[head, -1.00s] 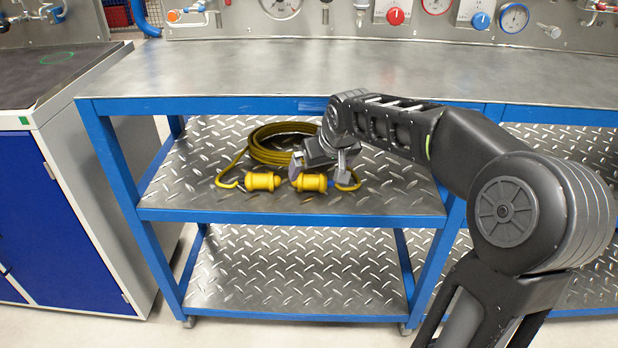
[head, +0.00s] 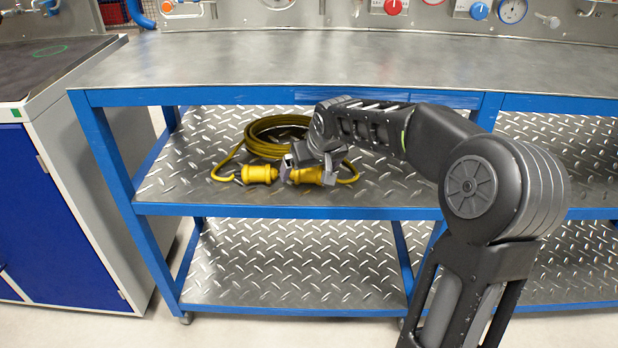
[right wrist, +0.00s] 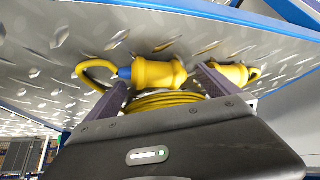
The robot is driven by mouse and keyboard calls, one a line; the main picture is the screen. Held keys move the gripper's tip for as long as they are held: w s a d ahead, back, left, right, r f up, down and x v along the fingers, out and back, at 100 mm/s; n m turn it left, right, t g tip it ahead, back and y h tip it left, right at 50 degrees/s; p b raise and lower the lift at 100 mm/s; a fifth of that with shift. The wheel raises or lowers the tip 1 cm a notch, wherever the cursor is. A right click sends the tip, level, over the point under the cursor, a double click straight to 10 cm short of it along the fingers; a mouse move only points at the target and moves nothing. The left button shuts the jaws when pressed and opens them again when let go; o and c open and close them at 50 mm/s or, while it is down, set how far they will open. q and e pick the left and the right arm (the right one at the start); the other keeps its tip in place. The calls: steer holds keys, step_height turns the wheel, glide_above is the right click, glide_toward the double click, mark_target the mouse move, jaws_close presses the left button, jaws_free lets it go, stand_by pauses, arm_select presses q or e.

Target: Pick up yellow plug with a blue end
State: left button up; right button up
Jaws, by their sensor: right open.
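Two yellow plugs lie on the middle shelf, joined to a yellow cable. The plug with a blue end (head: 306,176) is the right one in the head view, partly hidden by my right gripper (head: 308,169). In the right wrist view this plug (right wrist: 158,73) shows its blue end at the left. My right gripper (right wrist: 163,78) is open, with one finger near each end of this plug; I cannot tell whether they touch it. The other yellow plug (head: 260,174) lies to the left in the head view, and shows at the right in the right wrist view (right wrist: 232,73). My left gripper is not in view.
The coiled yellow cable (head: 262,140) lies just behind the plugs. The metal worktop (head: 250,58) with its blue frame is above the shelf. The lower shelf (head: 290,265) is empty. A blue-and-white cabinet (head: 45,200) stands at the left.

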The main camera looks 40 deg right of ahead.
steer(key=shift+x, duration=1.15)
steer(key=shift+c, duration=0.4)
steer(key=c, duration=1.3)
steer(key=shift+o, duration=0.2)
steer(key=shift+s+r, duration=0.1)
steer(key=shift+r, duration=0.1)
steer(key=s+a+p, duration=0.1)
steer(key=s+a, duration=0.1)
steer(key=s, duration=0.6)
steer(key=s+a+p, duration=0.1)
steer(key=s+a, duration=0.1)
steer(key=s, duration=0.7)
steer(key=shift+s+a, duration=0.15)
steer(key=shift+a, duration=0.15)
